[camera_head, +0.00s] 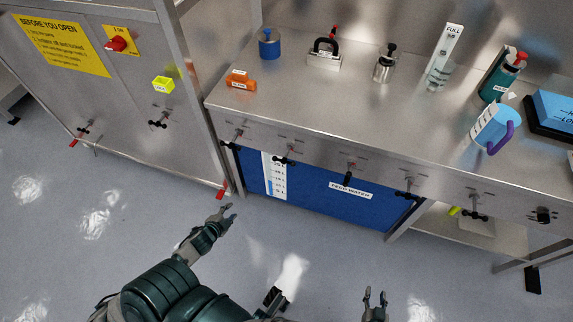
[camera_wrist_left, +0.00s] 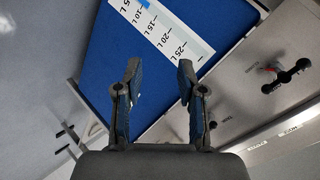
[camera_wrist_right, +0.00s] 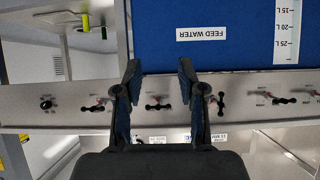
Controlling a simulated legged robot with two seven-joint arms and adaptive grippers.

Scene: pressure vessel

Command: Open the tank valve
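Several black-handled valves line the counter's front panel in the head view, including one at the left (camera_head: 238,136), one beside it (camera_head: 285,157), a middle one (camera_head: 348,174) and one further right (camera_head: 406,190). The blue feed water tank (camera_head: 315,192) with a litre scale (camera_head: 274,178) stands under the counter. My left gripper (camera_head: 228,211) is open and empty, low in front of the tank's left end; its wrist view shows the spread fingers (camera_wrist_left: 158,75). My right gripper (camera_head: 375,294) is open and empty, away from the counter; its wrist view shows valves beyond the fingers (camera_wrist_right: 160,75).
A metal cabinet (camera_head: 130,90) at the left carries a yellow notice, a red switch (camera_head: 116,44) and small valves. A red lever (camera_head: 222,190) sits near its lower corner. Bottles, a weight and a blue jug (camera_head: 490,125) stand on the counter (camera_head: 340,100). The floor in front is clear.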

